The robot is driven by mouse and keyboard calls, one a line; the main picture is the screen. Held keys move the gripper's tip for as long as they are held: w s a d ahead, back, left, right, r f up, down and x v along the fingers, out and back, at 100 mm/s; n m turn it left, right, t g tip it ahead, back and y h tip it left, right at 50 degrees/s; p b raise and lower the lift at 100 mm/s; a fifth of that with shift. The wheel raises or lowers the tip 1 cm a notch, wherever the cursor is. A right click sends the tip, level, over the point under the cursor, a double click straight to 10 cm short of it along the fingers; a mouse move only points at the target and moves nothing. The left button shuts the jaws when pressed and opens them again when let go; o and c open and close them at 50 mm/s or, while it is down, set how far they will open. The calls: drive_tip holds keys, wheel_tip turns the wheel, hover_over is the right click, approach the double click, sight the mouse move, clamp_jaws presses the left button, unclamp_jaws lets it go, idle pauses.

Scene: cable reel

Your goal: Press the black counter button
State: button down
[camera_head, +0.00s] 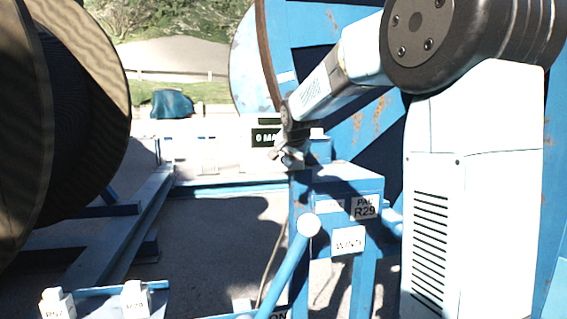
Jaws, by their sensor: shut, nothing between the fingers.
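My gripper (284,160) is at the end of my arm, in the middle of the view, pointing down and shut with nothing in it. Just behind it is a dark display (263,138) with white text that starts "0 MA"; my wrist covers its right part. The gripper overlaps the display's lower right in the picture, and I cannot tell whether it touches anything. The black counter button cannot be made out; it may be hidden behind my gripper or wrist.
A blue stand (341,183) with white labels is just right of and below my gripper. A large cable reel (85,120) fills the left, and a blue, rusty reel (305,22) stands behind my arm. A blue lever with a pale knob (308,225) rises in front. Open ground (222,230) lies left of the stand.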

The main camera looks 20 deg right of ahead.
drive_tip(key=shift+s, duration=2.5)
drive_tip(key=s+f+n+g, duration=0.1)
drive_tip(key=s+f+n, duration=0.2)
drive_tip(key=s, duration=0.8)
drive_tip(key=s+f+n+g, duration=0.1)
drive_tip(key=s+f+n, duration=0.1)
drive_tip(key=s, duration=1)
drive_tip(key=s+f+n+g+y, duration=0.1)
drive_tip(key=s+f+n, duration=0.2)
drive_tip(key=s, duration=0.9)
drive_tip(key=shift+a+f+n, duration=0.3)
drive_tip(key=shift+f, duration=0.45)
